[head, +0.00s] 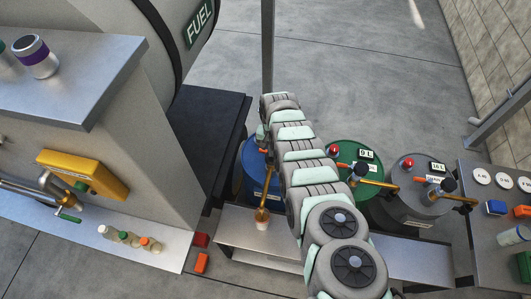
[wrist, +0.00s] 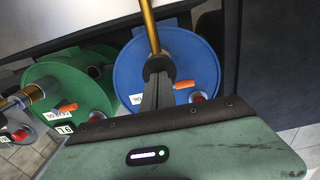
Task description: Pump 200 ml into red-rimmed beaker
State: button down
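A small pale beaker (head: 262,224) stands on the metal shelf in front of the blue drum, under the end of a brass spout (head: 267,190). Its rim looks reddish-orange, but it is too small to be sure. The blue drum (head: 254,172) is partly hidden by my arm in the head view. In the wrist view the blue drum (wrist: 200,65) has a black pump knob (wrist: 158,65) with the brass spout leading up from it. My gripper (wrist: 157,82) is right at this knob. Whether its fingers are shut or only touching the knob is unclear.
A green drum (head: 345,155) and a grey drum (head: 405,215), each with a pump and label, stand to the right. Small bottles (head: 130,238) stand on a ledge at left. Red blocks (head: 201,262) lie near it. A side table (head: 490,225) is at far right.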

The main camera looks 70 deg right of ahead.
jog(key=shift+a+f, duration=0.15)
jog(key=shift+f, duration=0.05)
notch_tip(320, 180, up, 7)
jog(key=p, duration=0.7)
jog(key=shift+r, duration=0.2)
notch_tip(320, 180, up, 7)
jog(key=shift+b, duration=0.3)
